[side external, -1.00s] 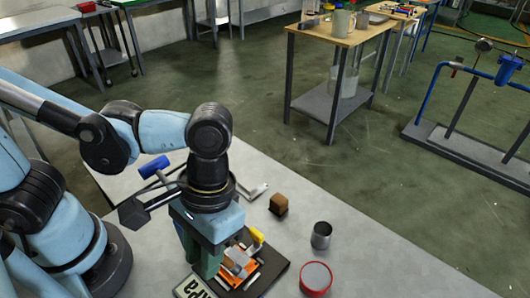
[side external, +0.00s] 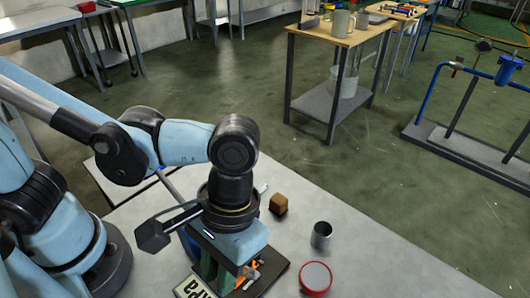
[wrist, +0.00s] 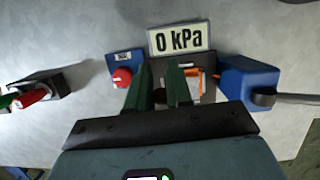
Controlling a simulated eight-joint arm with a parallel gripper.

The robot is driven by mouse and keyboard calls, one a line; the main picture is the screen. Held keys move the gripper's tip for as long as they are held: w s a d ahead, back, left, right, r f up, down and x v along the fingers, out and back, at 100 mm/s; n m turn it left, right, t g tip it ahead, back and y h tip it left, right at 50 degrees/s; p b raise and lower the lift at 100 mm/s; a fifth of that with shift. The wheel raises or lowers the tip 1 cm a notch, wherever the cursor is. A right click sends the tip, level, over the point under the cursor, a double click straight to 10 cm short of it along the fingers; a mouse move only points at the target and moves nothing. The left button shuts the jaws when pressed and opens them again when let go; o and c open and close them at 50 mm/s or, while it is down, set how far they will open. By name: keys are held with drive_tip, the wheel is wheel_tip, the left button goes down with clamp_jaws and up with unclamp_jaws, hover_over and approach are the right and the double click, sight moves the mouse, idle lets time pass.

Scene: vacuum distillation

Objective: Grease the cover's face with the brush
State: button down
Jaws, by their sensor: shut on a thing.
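My gripper (wrist: 161,75) points down, its dark green fingers close around a small brown piece, which I take to be the brush (wrist: 160,97); most of it is hidden. In the side view my gripper (side external: 228,278) is over the dark board (side external: 272,280) near the table's front. An orange-edged part with a pale middle (wrist: 193,86), perhaps the cover, lies on that board just right of the fingers in the wrist view. It is partly hidden, and I cannot tell whether the brush touches it.
A "0 kPa" sign (wrist: 180,38) and a red knob on a blue base (wrist: 122,77) are close to the fingers.

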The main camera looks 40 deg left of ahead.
wheel_tip(320, 180, up, 8)
drive_tip(key=shift+r, duration=0.25)
drive_tip(key=shift+a, duration=0.1)
idle(0.4)
drive_tip(key=w+a+r, duration=0.1)
drive_tip(key=w+a, duration=1.8)
drive_tip(key=a, duration=0.3)
drive_tip(key=shift+a, duration=0.4)
